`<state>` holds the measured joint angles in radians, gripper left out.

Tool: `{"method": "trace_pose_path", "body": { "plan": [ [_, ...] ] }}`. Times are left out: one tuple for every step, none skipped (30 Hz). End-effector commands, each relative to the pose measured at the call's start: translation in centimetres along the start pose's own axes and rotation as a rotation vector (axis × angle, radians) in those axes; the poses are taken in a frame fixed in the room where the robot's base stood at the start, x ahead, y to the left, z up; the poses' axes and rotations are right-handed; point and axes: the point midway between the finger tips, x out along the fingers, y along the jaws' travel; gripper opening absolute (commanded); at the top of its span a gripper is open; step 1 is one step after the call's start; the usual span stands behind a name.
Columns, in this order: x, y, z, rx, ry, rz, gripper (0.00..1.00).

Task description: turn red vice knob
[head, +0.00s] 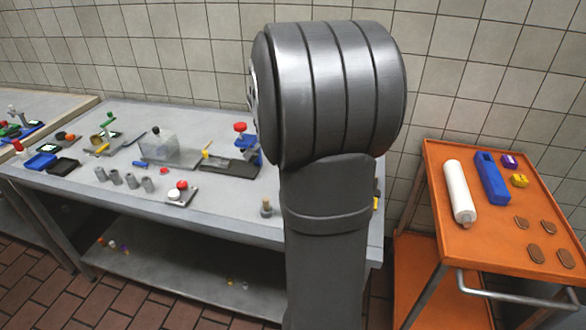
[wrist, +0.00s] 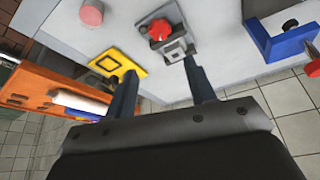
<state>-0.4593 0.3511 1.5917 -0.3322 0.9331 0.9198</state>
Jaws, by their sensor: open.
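In the wrist view a red star-shaped knob (wrist: 160,30) sits on a small grey metal fixture on the bench. My gripper (wrist: 160,67) is open and empty. Its fingertips are apart, with the right one close to the grey fixture; I cannot tell whether they touch. The red knob lies beyond the fingertips, not between them. In the head view a red knob (head: 240,127) tops a blue vice-like device (head: 246,147) at the right of the bench; I cannot tell if it is the same knob. My arm hides the gripper there.
The wrist view shows a yellow square frame (wrist: 117,62), a pink-red disc (wrist: 91,13) and a blue bracket (wrist: 285,40) nearby. In the head view an orange cart (head: 440,235) stands right of the grey bench (head: 110,180), which holds several grey cylinders.

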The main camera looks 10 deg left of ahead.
Motion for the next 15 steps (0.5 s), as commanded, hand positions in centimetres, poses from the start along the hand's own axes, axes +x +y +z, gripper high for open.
{"method": "trace_pose_path", "body": {
  "plan": [
    [-0.8,-0.1,-0.1,0.0,0.002,-0.002,0.5],
    [-1.2,0.0,-0.1,0.0,0.002,-0.001,0.5],
    [-1.6,0.0,-0.1,0.0,0.002,-0.002,0.5],
    [-1.8,-0.1,-0.1,0.0,0.002,-0.002,0.5],
    [-2.0,0.0,-0.1,0.0,0.002,-0.001,0.5],
    [-2.2,0.0,-0.1,0.0,0.001,-0.001,0.5],
    [-2.3,0.0,0.0,0.0,0.001,0.0,0.5],
    [-2.4,0.0,0.0,0.0,0.0,0.0,0.5],
    [-2.5,0.0,0.0,0.0,0.0,0.0,0.5],
    [-2.5,0.0,0.0,0.0,0.0,0.0,0.5],
    [-2.5,0.0,0.0,0.0,0.0,0.0,0.5],
    [-2.5,0.0,0.0,0.0,0.0,0.0,0.5],
    [-2.5,0.0,0.0,0.0,0.0,0.0,0.5],
    [-2.5,0.0,0.0,0.0,0.0,0.0,0.5],
    [-2.5,0.0,0.0,0.0,0.0,0.0,0.5]
  ]
}}
